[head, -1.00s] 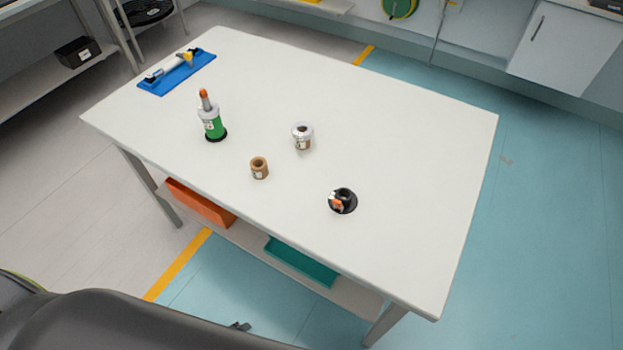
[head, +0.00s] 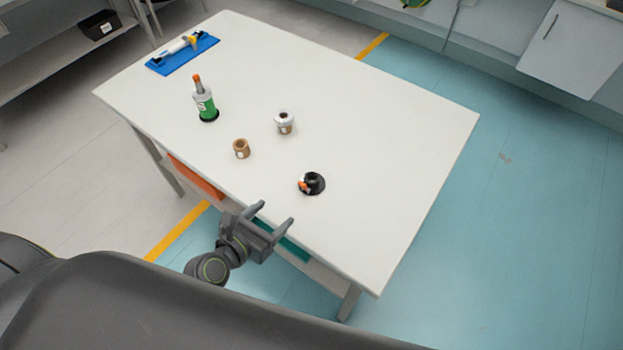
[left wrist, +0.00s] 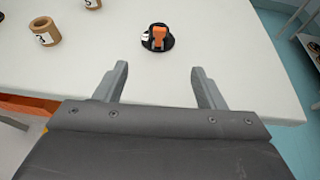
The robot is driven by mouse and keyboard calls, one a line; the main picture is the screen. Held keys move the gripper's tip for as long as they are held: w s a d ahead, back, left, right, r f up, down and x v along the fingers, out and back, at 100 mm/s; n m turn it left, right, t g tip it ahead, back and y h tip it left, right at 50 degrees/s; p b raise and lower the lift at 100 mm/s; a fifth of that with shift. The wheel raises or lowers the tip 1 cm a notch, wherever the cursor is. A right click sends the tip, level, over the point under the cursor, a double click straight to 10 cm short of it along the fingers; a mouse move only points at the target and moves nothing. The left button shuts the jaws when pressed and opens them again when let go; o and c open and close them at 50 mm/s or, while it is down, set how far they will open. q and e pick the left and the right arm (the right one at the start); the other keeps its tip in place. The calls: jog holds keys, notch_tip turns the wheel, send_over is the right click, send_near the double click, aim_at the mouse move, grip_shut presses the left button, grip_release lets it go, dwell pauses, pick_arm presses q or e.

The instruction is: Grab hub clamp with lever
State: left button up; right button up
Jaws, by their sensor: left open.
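The hub clamp (head: 313,183) is a small black round piece with an orange lever, standing on the white table near its front edge. It also shows in the left wrist view (left wrist: 158,38), ahead of the fingers, with the orange lever facing me. My left gripper (head: 276,213) is open and empty at the table's front edge, short of the clamp and apart from it. In the left wrist view its two fingers (left wrist: 160,84) are spread wide with bare table between them. My right gripper is not in view.
On the white table (head: 390,150) stand a brown cardboard core (head: 241,148), a white-topped roll (head: 285,123) and a green spindle with an orange tip (head: 205,100). A blue tray (head: 184,54) lies at the far left corner. The table's right side is clear.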

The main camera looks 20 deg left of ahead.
aim_at(302, 187)
pick_arm(q)
jog(key=x, duration=1.1)
jog(key=shift+w+f, duration=0.15)
jog(key=shift+w, duration=0.1)
jog(key=shift+r+p+x, duration=0.1)
jog(key=shift+p+x, duration=0.1)
jog(key=shift+x, duration=1.1)
jog(key=shift+r+p+x, duration=0.15)
jog(key=shift+p+x, duration=0.05)
jog(key=shift+x, duration=1.1)
jog(key=shift+a, duration=0.1)
jog(key=c, duration=1.2)
jog(key=shift+r, duration=0.15)
